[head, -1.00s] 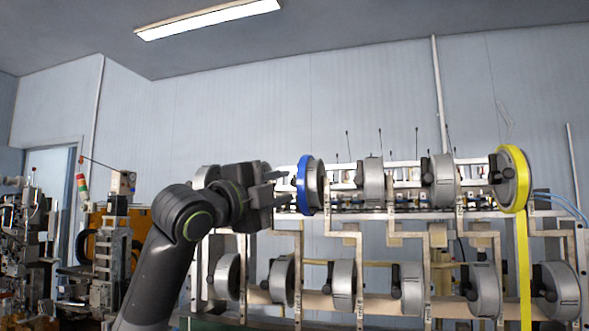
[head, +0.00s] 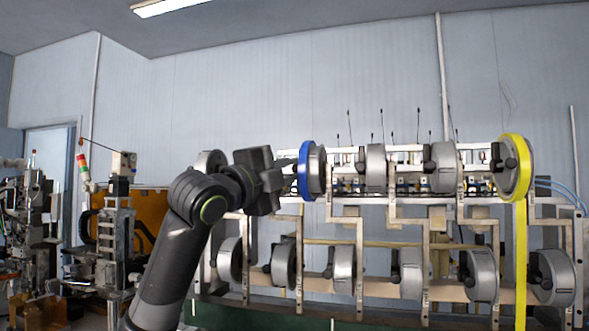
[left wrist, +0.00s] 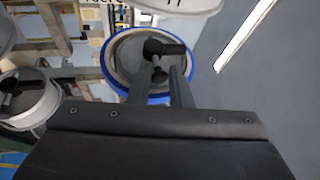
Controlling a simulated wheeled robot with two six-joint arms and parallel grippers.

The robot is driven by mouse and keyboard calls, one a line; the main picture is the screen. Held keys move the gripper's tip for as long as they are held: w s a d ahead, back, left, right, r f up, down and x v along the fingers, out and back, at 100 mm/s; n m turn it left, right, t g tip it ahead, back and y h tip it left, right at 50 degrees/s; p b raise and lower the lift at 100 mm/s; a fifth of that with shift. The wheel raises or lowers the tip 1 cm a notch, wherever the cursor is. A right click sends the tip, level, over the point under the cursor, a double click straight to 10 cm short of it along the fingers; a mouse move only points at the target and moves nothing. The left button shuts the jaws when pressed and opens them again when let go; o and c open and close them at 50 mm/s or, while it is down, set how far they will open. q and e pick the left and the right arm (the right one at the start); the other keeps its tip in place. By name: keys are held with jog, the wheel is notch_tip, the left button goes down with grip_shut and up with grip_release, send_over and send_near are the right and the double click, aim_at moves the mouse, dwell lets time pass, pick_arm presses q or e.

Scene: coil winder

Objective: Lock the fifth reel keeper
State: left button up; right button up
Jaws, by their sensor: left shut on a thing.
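A reel with a blue rim (head: 305,170) sits at the left part of the rack's upper row. It also shows in the left wrist view (left wrist: 118,57). At its hub is a black reel keeper (left wrist: 166,47) with a short lever pointing right in the left wrist view. My left gripper (head: 291,173) is at the face of this reel. In the left wrist view, its two fingers (left wrist: 160,76) are on either side of the keeper's lower stub and shut on it. In the head view the gripper hides the keeper. My right gripper is not in view.
A reel with yellow tape (head: 515,168) is at the upper right, its tape hanging down. Several grey reels with black keepers fill both rows of the metal rack (head: 345,212). A grey reel (left wrist: 28,98) is close to the left in the left wrist view. Machinery (head: 115,230) stands at the left.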

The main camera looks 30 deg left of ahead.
pick_arm(q)
jog(key=shift+s, duration=0.25)
jog(key=shift+s+d, duration=0.2)
jog(key=shift+s, duration=0.45)
jog(key=shift+s+d, duration=0.1)
jog(key=shift+s, duration=0.15)
jog(key=o, duration=0.4)
jog(key=shift+o, duration=0.7)
jog(key=shift+d, duration=0.15)
jog(key=s+b, duration=0.2)
jog(key=s, duration=0.5)
jog(key=shift+s+a, duration=0.2)
jog(key=shift+a, duration=0.1)
